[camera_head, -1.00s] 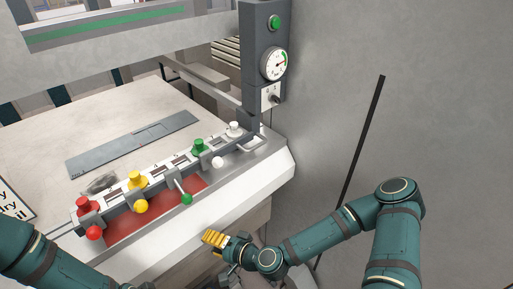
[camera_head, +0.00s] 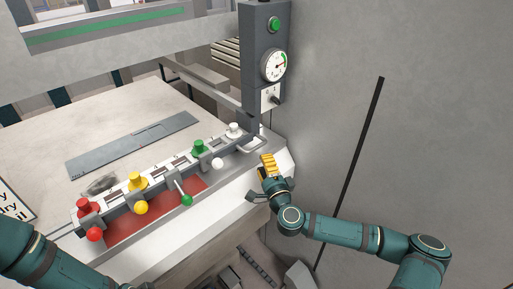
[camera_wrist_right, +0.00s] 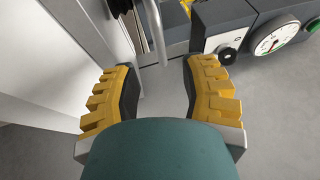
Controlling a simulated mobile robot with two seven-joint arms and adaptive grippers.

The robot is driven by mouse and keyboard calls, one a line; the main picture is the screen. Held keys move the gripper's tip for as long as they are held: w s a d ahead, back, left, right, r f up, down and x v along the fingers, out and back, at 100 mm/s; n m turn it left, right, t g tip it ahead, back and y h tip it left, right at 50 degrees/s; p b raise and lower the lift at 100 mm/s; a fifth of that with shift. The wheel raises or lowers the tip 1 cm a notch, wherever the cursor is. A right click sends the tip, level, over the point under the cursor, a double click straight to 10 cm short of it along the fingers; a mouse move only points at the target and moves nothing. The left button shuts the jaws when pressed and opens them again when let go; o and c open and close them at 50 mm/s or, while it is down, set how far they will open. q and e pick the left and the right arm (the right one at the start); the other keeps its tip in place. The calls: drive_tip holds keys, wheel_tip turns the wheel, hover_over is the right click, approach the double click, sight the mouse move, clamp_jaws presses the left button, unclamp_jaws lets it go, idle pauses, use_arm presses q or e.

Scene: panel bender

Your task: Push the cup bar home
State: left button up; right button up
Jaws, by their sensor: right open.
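What looks like the cup bar (camera_head: 165,173) is a grey rail along the machine's front edge, carrying red, yellow, green and white caps. Ball-ended levers stand in front of it; the green-ball lever (camera_head: 184,194) leans differently from the others. A pale bent handle (camera_head: 254,146) is at the bar's right end. My right gripper (camera_head: 268,160) is open, in front of and below this handle. In the right wrist view, a pale rod (camera_wrist_right: 157,35), likely the handle, is ahead of the open fingers (camera_wrist_right: 157,68), with nothing held. My left arm shows at lower left; its gripper is out of view.
A dark post carries a green button (camera_head: 274,24), a gauge (camera_head: 273,65) and a switch (camera_head: 271,95) above the handle. A grey metal strip (camera_head: 133,143) lies on the pale table. A grey wall (camera_head: 430,130) stands on the right.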

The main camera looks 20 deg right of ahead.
sight(256, 147)
drive_tip(key=w, duration=0.5)
drive_tip(key=w+r, duration=0.1)
drive_tip(key=w, duration=0.1)
drive_tip(key=shift+w+d+r, duration=0.1)
drive_tip(key=shift+w+d, duration=0.1)
drive_tip(key=shift+w, duration=0.1)
clamp_jaws()
